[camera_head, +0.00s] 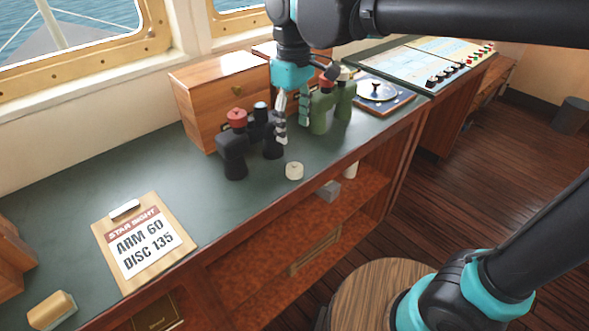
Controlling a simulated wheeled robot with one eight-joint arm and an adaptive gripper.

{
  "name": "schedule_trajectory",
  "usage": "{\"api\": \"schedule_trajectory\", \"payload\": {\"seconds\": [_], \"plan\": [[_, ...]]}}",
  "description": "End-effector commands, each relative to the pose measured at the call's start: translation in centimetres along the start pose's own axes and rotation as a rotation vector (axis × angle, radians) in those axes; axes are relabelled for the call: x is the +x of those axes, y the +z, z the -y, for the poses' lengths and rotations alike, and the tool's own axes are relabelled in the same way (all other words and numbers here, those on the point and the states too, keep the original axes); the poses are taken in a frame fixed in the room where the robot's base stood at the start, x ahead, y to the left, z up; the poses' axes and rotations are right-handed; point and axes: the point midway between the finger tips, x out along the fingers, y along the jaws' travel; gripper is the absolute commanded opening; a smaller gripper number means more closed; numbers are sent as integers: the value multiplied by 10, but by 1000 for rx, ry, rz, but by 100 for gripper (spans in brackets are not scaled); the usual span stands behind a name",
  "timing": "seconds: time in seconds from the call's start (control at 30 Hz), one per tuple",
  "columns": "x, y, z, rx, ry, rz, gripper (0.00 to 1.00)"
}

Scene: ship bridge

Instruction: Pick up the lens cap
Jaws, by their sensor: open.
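My gripper (292,130) points down over the green desk, its fingers apart and nothing seen between them. Its fingers show between a black pair of binoculars (233,155) on the left and a green pair (320,112) on the right. Both pairs stand upright. A red cap (237,118) sits on top of the black pair, and a red cap (327,83) shows on the green pair. A small cream round piece (294,171) lies near the desk's front edge, below the fingertips in the picture. I cannot tell which of these is the lens cap.
A wooden drawer box (210,90) stands behind the binoculars. A clipboard (140,240) reads "STAR SIGHT ARM 60 DISC 135". A wood-backed block (52,309) lies front left. A dial instrument (380,92) stands at right. The desk between clipboard and black binoculars is clear.

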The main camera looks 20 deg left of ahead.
Motion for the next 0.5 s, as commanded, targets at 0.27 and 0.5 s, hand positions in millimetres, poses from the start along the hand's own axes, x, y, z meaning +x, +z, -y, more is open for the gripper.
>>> {"api": "schedule_trajectory", "payload": {"seconds": [0.27,0.5], "plan": [[54,0,-1,1,0,0,62],[74,0,-1,1,0,0,62]]}}
